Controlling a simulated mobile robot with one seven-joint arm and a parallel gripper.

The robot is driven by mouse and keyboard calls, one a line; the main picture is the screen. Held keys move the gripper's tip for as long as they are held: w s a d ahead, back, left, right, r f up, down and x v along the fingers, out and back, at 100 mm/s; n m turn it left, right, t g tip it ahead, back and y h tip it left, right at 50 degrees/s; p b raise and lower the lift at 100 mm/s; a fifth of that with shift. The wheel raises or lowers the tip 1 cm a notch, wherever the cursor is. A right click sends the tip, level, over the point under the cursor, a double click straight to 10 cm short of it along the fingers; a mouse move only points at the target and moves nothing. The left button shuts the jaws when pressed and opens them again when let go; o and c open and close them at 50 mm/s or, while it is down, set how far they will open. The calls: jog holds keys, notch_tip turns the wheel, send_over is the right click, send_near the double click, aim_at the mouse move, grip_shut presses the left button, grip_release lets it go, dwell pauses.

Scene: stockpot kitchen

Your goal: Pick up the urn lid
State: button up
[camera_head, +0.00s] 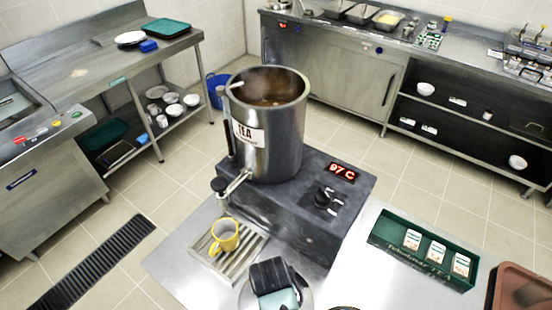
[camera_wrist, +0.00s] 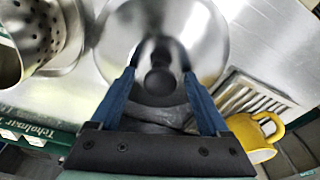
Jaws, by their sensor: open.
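The urn lid (camera_wrist: 205,35) is a shiny round metal disc with a black knob (camera_wrist: 160,82), lying on the steel counter. In the head view only part of its rim (camera_head: 245,296) shows beside and under my gripper (camera_head: 275,290). In the wrist view my gripper (camera_wrist: 159,74) is open, its blue fingers on either side of the knob with nothing clamped; contact with the knob is unclear. The steel tea urn (camera_head: 268,135) stands uncovered on a dark heater base reading 97 C, with brown liquid inside.
A yellow mug (camera_head: 224,236) stands on the drip grate (camera_head: 240,262) under the urn tap, close to the lid. A perforated metal vessel (camera_wrist: 30,40) stands on the lid's other side. A green box (camera_head: 385,240) with small packets and a brown tray (camera_head: 515,290) are at right.

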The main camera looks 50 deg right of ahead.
grip_shut()
dwell(0.3)
jog(key=shift+r, duration=0.1)
